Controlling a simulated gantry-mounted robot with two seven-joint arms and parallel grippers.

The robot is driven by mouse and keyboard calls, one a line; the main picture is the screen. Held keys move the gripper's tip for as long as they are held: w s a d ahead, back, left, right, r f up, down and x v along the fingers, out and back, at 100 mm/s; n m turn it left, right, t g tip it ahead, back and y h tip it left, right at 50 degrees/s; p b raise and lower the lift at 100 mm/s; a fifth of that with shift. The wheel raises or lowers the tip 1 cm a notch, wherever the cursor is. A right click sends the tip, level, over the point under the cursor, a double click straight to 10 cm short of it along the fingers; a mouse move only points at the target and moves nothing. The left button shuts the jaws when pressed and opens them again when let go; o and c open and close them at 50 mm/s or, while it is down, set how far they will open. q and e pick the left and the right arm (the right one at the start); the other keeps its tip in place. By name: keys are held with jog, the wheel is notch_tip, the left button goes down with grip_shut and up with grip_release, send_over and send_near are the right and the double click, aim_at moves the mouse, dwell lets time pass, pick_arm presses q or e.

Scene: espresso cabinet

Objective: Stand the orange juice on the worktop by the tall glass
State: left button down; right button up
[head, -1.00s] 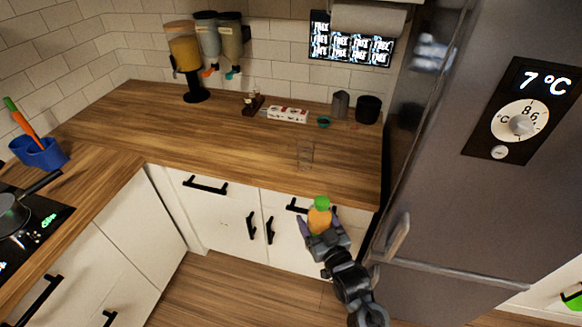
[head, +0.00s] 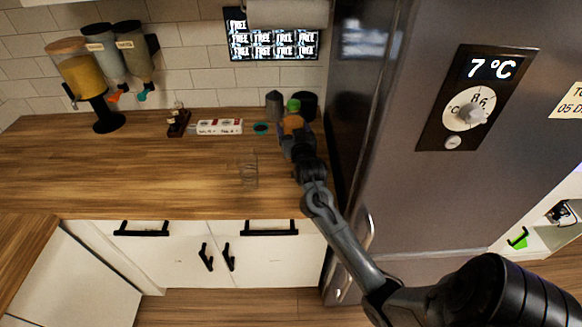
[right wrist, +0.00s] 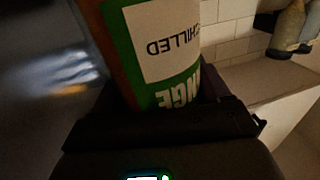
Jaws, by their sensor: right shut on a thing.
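The orange juice bottle (head: 292,122), orange with a green cap, is in my right gripper (head: 297,143) at the back right of the worktop (head: 120,165). In the right wrist view the bottle (right wrist: 150,50) fills the upper middle, its label showing "CHILLED". The right gripper (right wrist: 160,115) is shut on it. I cannot tell whether its base touches the worktop. The clear tall glass (head: 248,170) stands on the worktop, in front and to the left of the bottle. My left gripper is not in view.
A grey canister (head: 274,105) and a dark pot (head: 306,106) stand close to the bottle. The fridge (head: 400,190) walls off the right. The worktop left of the glass is clear.

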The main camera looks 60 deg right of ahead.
jog(key=f, duration=0.5)
jog(key=shift+d+f+b, duration=0.1)
jog(key=shift+d+b, duration=0.25)
jog(key=shift+d, duration=0.05)
jog(key=shift+f, duration=2.15)
jog(key=shift+f+b, duration=0.1)
jog(key=shift+b, duration=0.2)
jog(key=o, duration=1.5)
jog(key=shift+f, duration=0.1)
jog(key=shift+o, duration=0.2)
